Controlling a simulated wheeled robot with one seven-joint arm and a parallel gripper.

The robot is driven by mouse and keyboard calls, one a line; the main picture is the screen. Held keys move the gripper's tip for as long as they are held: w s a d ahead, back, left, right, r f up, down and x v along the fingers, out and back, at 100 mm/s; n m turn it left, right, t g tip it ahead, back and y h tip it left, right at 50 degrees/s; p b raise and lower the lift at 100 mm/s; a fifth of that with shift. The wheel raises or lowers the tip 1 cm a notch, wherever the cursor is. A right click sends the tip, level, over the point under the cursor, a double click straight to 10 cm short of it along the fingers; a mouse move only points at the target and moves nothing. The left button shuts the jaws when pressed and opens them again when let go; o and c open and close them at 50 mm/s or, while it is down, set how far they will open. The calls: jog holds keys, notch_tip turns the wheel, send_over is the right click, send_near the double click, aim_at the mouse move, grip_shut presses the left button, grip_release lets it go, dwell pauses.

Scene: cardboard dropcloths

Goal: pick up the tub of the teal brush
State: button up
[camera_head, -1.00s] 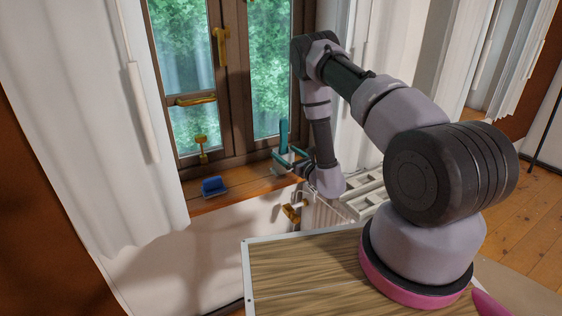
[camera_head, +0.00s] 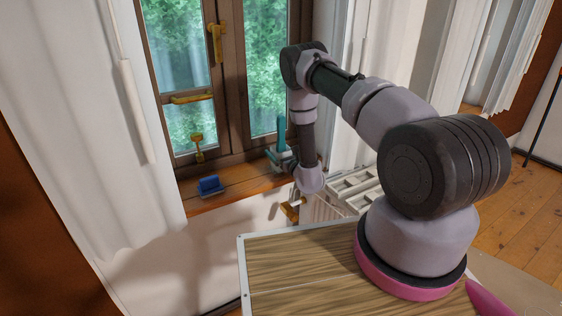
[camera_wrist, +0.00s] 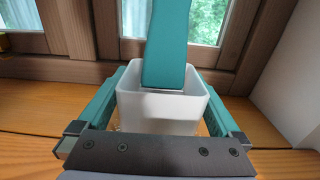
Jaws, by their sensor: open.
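The tub (camera_wrist: 158,109) is a white, square, open-topped container standing on the wooden window sill, seen in the wrist view. The teal brush (camera_wrist: 166,45) stands upright in it, its broad handle rising above the rim; the brush also shows in the head view (camera_head: 281,132). My gripper (camera_wrist: 162,92) is open, with one teal finger on the left of the tub and one on the right. The tub sits between the fingers, and narrow gaps seem to show at its sides. The tub's lower front is hidden behind my gripper's dark body.
A blue object (camera_head: 210,186) lies on the sill (camera_head: 240,184) to the left. The brown window frame (camera_head: 235,75) rises close behind the tub.

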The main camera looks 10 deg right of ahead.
jog(key=shift+w+a, duration=0.2)
jog(key=shift+w, duration=0.5)
jog(key=c, duration=1.2)
jog(key=shift+c, duration=0.2)
jog(key=shift+r, duration=0.1)
